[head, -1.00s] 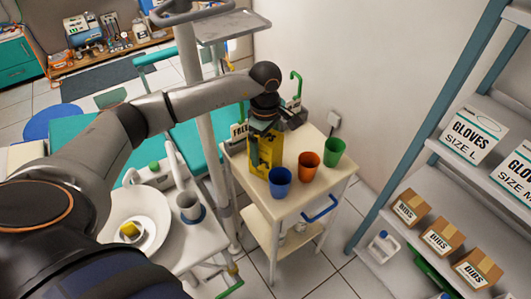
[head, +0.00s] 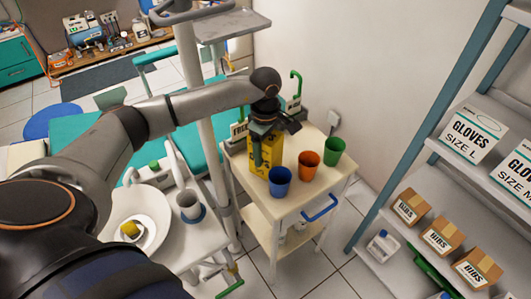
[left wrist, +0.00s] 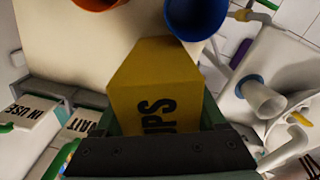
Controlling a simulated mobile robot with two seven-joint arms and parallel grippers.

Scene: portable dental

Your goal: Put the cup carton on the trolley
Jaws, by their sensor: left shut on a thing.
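The yellow cup carton (head: 266,158) is upright at the trolley's left side, behind the blue cup. My left gripper (head: 262,145) is shut on it from above. In the left wrist view the carton (left wrist: 160,85) sits between the fingers, with part of its black lettering showing. The trolley (head: 298,208) has a cream top, and the carton is over or on that top; I cannot tell whether its base touches. My right gripper is not in view.
A blue cup (head: 280,181), an orange cup (head: 309,165) and a green cup (head: 334,151) stand on the trolley top. A pole (head: 197,100) and a basin unit (head: 150,222) are to the left. Shelves with glove boxes (head: 471,135) are at the right.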

